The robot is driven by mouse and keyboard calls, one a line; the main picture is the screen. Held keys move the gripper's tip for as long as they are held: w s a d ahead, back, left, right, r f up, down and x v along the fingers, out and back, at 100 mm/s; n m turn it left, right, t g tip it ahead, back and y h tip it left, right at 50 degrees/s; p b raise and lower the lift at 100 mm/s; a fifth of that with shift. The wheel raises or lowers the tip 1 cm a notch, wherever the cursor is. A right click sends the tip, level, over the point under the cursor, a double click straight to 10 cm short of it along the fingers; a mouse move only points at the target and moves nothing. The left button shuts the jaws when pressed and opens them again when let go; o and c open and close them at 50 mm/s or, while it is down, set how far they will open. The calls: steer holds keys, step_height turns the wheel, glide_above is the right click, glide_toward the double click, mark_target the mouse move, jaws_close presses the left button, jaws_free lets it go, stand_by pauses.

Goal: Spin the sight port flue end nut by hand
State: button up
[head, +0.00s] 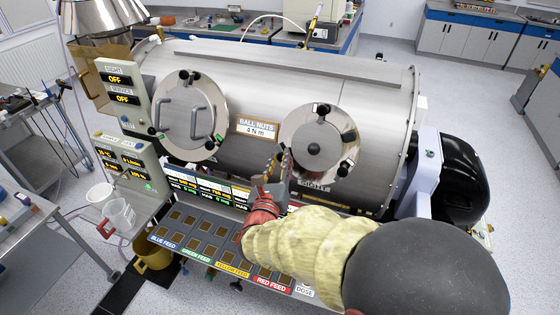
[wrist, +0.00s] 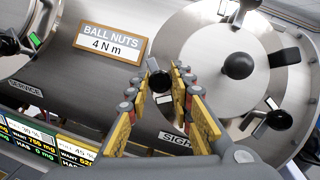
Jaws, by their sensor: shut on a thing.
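The sight port (head: 318,128) is a round steel cover with a black central knob on the right of the drum; it also fills the right of the wrist view (wrist: 215,65). Black ball nuts sit round its rim, one at the top (head: 322,109) and one at the lower right (head: 346,168). My gripper (head: 281,168) is at the rim's left side. In the wrist view my gripper (wrist: 166,80) is shut on a black ball nut (wrist: 160,81) between its fingertips. The fingers partly hide this nut, and its thread is not clear.
The service port (head: 190,112) with two handles is to the left. A "BALL NUTS 4 N m" plate (head: 258,128) lies between the ports. A sloping feed panel (head: 200,236) and displays sit below my arm. A cart with cups (head: 120,212) stands at the left.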

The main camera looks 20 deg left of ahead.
steer(key=shift+f+b, duration=0.1)
steer(key=shift+b, duration=0.2)
jaws_close()
